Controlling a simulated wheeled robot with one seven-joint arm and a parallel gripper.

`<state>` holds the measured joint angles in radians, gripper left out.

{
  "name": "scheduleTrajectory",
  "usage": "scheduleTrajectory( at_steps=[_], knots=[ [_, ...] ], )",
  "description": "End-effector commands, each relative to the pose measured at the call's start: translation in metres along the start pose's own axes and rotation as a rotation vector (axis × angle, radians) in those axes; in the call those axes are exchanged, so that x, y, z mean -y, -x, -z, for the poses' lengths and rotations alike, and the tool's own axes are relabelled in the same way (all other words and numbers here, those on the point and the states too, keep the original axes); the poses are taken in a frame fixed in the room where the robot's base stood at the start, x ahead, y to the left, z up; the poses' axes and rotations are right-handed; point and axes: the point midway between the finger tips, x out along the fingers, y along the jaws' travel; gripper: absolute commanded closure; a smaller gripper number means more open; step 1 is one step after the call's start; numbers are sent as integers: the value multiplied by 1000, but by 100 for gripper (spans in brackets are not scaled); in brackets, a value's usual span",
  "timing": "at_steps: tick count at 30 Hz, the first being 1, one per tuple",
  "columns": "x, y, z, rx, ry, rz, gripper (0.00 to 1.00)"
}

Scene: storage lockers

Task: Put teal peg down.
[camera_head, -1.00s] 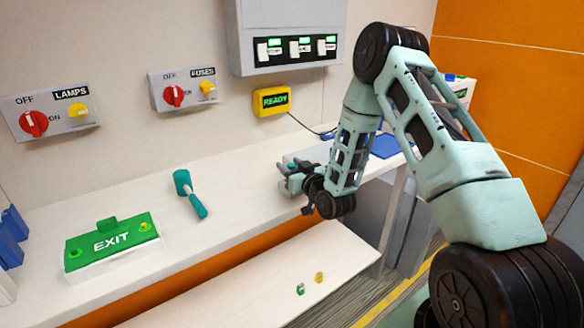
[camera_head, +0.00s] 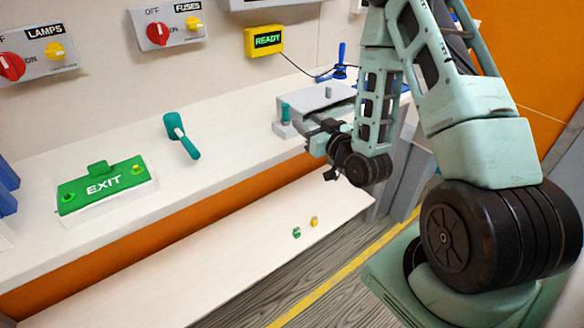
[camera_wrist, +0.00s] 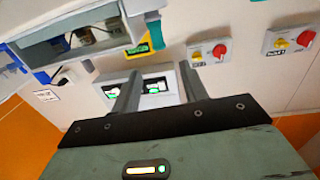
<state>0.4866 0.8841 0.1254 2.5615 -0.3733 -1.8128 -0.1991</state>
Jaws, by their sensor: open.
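The teal peg (camera_head: 285,112) stands upright at the left end of a grey block (camera_head: 287,130) on the white bench, in the head view. My gripper (camera_head: 314,128) is just right of and in front of the peg, apart from it as far as I can tell. In the wrist view my gripper's two fingers (camera_wrist: 160,88) are spread with no peg between them.
Small green (camera_head: 296,233) and yellow (camera_head: 313,221) pieces lie on the lower shelf.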

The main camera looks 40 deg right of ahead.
Motion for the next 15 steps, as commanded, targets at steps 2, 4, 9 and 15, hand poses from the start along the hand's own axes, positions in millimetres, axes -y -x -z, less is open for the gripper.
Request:
scheduleTrajectory(
  at_steps=[2, 4, 9, 15],
  knots=[
    [8, -4, 1, 21, 4, 19, 56],
    [24, -10, 1, 69, 12, 56, 56],
    [92, -19, -2, 287, 53, 197, 56],
    [175, 10, -2, 597, 127, 348, 56]
  ],
)
